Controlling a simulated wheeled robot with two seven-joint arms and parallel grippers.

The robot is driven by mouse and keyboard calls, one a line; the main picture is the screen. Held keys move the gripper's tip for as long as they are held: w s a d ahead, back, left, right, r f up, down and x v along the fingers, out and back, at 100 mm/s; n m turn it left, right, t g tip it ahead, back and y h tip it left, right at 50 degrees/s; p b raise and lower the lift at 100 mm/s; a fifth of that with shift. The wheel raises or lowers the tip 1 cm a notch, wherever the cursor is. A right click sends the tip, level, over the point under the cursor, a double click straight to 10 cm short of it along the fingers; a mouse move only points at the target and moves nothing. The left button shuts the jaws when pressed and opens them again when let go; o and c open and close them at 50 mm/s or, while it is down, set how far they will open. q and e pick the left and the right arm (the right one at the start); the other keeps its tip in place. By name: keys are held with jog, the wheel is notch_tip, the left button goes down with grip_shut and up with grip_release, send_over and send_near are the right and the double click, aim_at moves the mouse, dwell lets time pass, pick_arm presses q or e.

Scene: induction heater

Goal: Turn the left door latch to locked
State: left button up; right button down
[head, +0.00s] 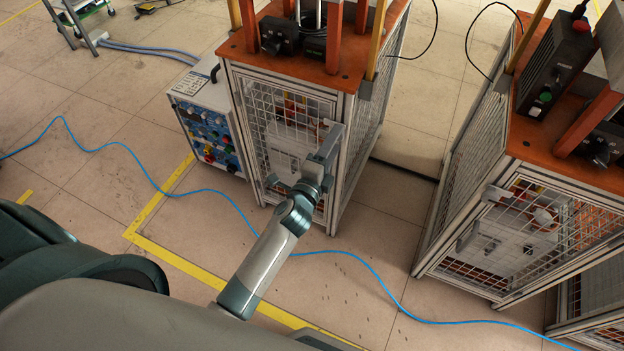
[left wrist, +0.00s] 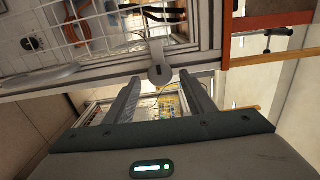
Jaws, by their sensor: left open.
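The left door (head: 270,127) is a wire-mesh panel in the metal frame of the left cage. In the left wrist view, a grey door latch (left wrist: 159,66) sits on the frame bar and points toward my gripper. My left gripper (head: 330,142) is at the door's right edge in the head view and hides most of the latch there. In the left wrist view, the left gripper (left wrist: 160,82) is open, with its two fingers apart and the latch's end between or just beyond the fingertips. I cannot tell whether they touch. My right gripper is not in view.
A second mesh cage (head: 505,240) stands at the right, with floor between the cages. A control box (head: 207,122) with knobs stands left of the left cage. A blue cable (head: 345,257) and yellow tape (head: 185,262) cross the floor in front.

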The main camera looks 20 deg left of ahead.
pick_arm(q)
jog(key=s+b, duration=0.1)
jog(key=s, duration=1.4)
jog(key=shift+s+a+b, duration=0.25)
jog(key=shift+s+b, duration=0.05)
jog(key=shift+b, duration=0.05)
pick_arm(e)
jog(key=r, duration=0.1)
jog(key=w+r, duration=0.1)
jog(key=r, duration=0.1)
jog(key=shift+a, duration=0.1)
